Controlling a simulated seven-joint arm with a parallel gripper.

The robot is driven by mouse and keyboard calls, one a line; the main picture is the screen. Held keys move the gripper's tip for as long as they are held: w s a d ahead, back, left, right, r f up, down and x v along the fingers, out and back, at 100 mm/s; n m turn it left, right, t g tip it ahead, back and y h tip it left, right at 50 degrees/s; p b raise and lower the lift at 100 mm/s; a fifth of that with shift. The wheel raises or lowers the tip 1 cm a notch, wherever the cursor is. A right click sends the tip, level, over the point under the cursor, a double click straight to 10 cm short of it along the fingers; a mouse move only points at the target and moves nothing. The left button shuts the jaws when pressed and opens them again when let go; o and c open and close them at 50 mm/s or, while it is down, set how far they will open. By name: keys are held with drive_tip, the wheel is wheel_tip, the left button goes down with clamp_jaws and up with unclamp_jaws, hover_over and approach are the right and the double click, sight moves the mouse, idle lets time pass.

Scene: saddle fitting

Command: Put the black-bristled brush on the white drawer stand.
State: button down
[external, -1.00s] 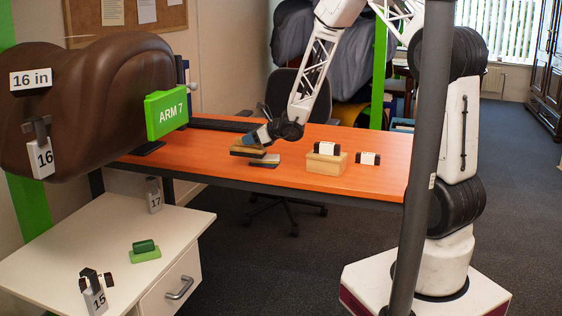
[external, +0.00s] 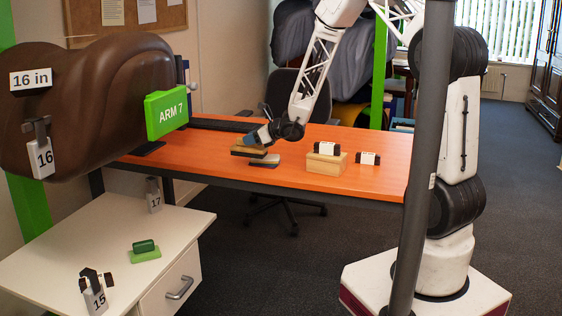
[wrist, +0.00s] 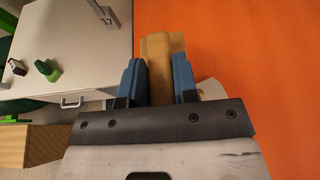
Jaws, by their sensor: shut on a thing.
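The brush (external: 245,151) has a tan wooden back and a dark underside, which fits black bristles. My gripper (external: 256,139) is shut on it above the left part of the orange table. In the wrist view, the blue fingers of my gripper (wrist: 159,78) stand on either side of the tan wooden back (wrist: 160,55); the bristles are hidden there. The white drawer stand (external: 60,235) is at the lower left, with a drawer and handle in front. Its white top also shows in the wrist view (wrist: 80,50), at upper left.
A flat pale-topped piece (external: 265,161) lies just below the brush; I cannot tell whether they touch. A wooden block (external: 326,165) bears a dark roll, with another roll beside it. The stand holds a green piece (external: 145,252) and weights 15 (external: 95,300) and 17 (external: 154,198). The saddle (external: 90,90) overhangs its back.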

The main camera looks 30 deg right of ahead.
drive_tip(key=w+d+f+m+t+h, duration=0.1)
drive_tip(key=w+d+m+h, duration=0.1)
drive_tip(key=w+d, duration=0.2)
drive_tip(key=w+d+m+t+h, duration=0.1)
drive_tip(key=w+d, duration=0.3)
drive_tip(key=d, duration=0.4)
drive_tip(key=w+d+f+m+t+h, duration=0.1)
drive_tip(key=w+d+m+h, duration=0.1)
drive_tip(key=w+d, duration=0.2)
drive_tip(key=shift+w+d+f+m+h, duration=0.15)
drive_tip(key=shift+d+f, duration=0.05)
drive_tip(key=shift+d, duration=0.4)
drive_tip(key=shift+w+d+f+m+h, duration=0.15)
drive_tip(key=shift+d, duration=0.4)
drive_tip(key=s+d+r, duration=0.4)
drive_tip(key=s+d, duration=0.5)
drive_tip(key=d, duration=0.2)
drive_tip(key=s+d+r+n+y, duration=0.1)
drive_tip(key=s+d+r, duration=0.3)
drive_tip(key=s+d, duration=0.5)
drive_tip(key=shift+d, duration=1.1)
wheel_tip(320, 180, down, 6)
drive_tip(key=shift+f, duration=0.15)
drive_tip(key=shift+f, duration=0.1)
